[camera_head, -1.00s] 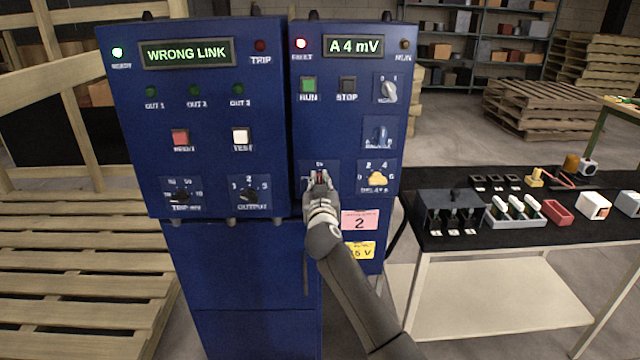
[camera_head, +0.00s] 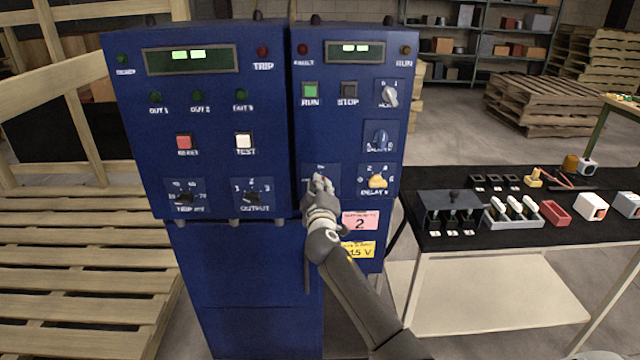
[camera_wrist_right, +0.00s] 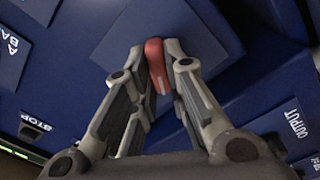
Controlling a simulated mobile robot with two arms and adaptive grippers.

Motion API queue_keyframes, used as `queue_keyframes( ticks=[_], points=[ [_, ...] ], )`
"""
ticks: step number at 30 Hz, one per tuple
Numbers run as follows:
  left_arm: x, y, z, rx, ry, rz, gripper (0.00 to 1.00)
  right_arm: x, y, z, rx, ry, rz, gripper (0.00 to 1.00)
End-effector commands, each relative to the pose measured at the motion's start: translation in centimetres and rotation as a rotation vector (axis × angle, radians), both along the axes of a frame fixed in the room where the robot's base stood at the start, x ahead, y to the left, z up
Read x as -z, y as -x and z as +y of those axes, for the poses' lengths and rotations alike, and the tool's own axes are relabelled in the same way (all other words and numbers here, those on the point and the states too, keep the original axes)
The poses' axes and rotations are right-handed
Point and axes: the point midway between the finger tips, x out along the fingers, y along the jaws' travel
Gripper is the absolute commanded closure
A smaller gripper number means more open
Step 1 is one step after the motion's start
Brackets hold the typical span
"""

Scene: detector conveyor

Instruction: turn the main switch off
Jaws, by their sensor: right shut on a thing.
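The main switch (camera_wrist_right: 155,60) shows in the right wrist view as a red handle with a pale mark. My right gripper (camera_wrist_right: 158,70) has its two fingers on either side of the handle and is shut on it. In the head view the right gripper (camera_head: 321,184) is at the lower left of the right blue panel (camera_head: 340,120) and hides most of the switch. The gripper looks tilted there. Both displays (camera_head: 190,58) (camera_head: 356,52) show only short green bars, and the lamps beside them look dark. My left gripper is not in view.
The left blue panel (camera_head: 215,105) with its knobs stands close beside my right gripper. Below the gripper are a pink label (camera_head: 360,221) and a yellow label (camera_head: 361,250). A black-topped table (camera_head: 440,180) with boxes stands to the right. Pallets (camera_head: 80,270) lie at the left.

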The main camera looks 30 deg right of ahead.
Motion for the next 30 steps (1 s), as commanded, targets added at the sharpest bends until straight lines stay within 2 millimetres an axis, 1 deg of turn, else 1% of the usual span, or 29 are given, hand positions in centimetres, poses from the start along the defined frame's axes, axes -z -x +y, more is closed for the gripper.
queue_keyframes(
  ticks=[1,9,15,21,30],
  points=[
    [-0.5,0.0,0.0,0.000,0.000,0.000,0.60,-0.4,0.0,-0.1,0.002,0.041,0.022,1.00],
    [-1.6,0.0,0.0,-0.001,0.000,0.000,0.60,-0.3,0.0,-0.1,0.003,0.251,0.151,1.00],
    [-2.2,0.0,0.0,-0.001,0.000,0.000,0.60,-0.2,0.0,-0.1,0.004,0.376,0.228,1.00],
    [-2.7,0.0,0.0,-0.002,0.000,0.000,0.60,-0.1,0.0,-0.1,0.005,0.463,0.280,1.00],
    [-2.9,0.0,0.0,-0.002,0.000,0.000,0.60,-0.1,-0.1,-0.2,0.005,0.518,0.313,1.00]
  ],
)
